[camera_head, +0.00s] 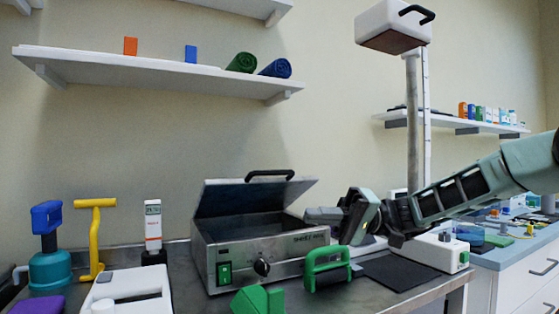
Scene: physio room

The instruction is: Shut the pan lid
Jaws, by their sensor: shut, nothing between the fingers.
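The pan (266,272) is a silver metal box on the bench with a green switch and a black knob on its front. Its grey lid (246,197) is tilted open, hinged at the back, with a black handle (270,174) on top. The inside of the pan is mostly hidden by its front wall. My gripper (312,213) reaches in from the right and is shut and empty. In the picture its tip is at the pan's right end, just below the lid's right corner. I cannot tell whether it touches the lid or the pan.
A green-handled tool (327,268) and a green block (258,301) stand in front of the pan. A yellow T-handled tool (95,235), a teal pot (50,271) and a white case (128,289) stand to the left.

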